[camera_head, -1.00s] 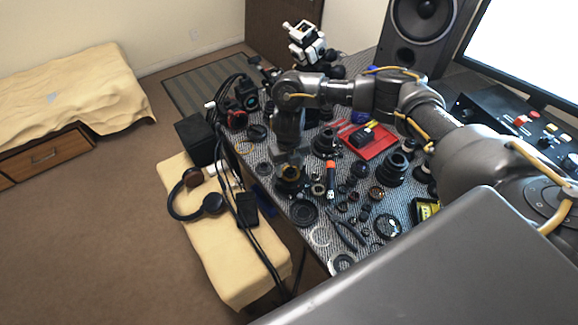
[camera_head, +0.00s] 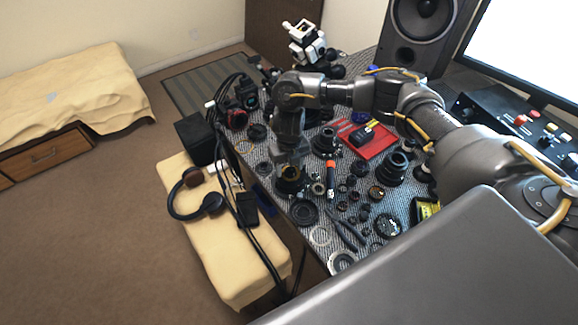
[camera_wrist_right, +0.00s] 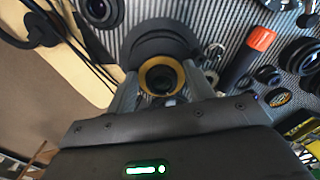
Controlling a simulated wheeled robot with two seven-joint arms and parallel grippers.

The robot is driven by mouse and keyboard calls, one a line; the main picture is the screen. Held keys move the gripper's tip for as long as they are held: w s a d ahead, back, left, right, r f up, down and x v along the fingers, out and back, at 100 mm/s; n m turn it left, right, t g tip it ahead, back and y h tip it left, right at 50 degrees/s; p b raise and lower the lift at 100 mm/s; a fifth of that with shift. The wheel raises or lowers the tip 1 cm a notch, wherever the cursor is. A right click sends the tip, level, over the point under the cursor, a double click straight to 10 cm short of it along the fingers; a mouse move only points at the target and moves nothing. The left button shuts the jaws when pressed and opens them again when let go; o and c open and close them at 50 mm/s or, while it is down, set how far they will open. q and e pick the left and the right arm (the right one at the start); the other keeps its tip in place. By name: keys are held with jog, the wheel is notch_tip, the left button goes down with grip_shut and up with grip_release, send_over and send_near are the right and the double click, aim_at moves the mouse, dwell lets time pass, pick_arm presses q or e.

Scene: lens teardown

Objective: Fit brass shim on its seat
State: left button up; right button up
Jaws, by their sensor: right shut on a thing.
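The brass shim (camera_wrist_right: 148,80) is a gold-coloured ring between the two fingers of my right gripper (camera_wrist_right: 163,84) in the right wrist view. The fingers are shut on it from both sides. A round black lens part (camera_wrist_right: 160,38) with a wide rim lies directly beneath and behind the ring. I cannot tell whether the ring touches it. In the head view my right gripper (camera_head: 290,165) points down over this part near the table's front edge, and little of the shim shows there. My left gripper is not in view.
An orange-handled screwdriver (camera_head: 330,172) lies just right of the gripper. Several loose rings and lens barrels crowd the dark mat, with a red tray (camera_head: 378,147) behind. Pliers (camera_head: 345,227) lie nearer. A cream bench (camera_head: 215,250) with headphones (camera_head: 187,207) stands left of the table.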

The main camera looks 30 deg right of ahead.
jog(key=o, duration=1)
jog(key=shift+d, duration=0.15)
jog(key=shift+c, duration=0.6)
jog(key=shift+o, duration=0.6)
jog(key=shift+r, duration=0.15)
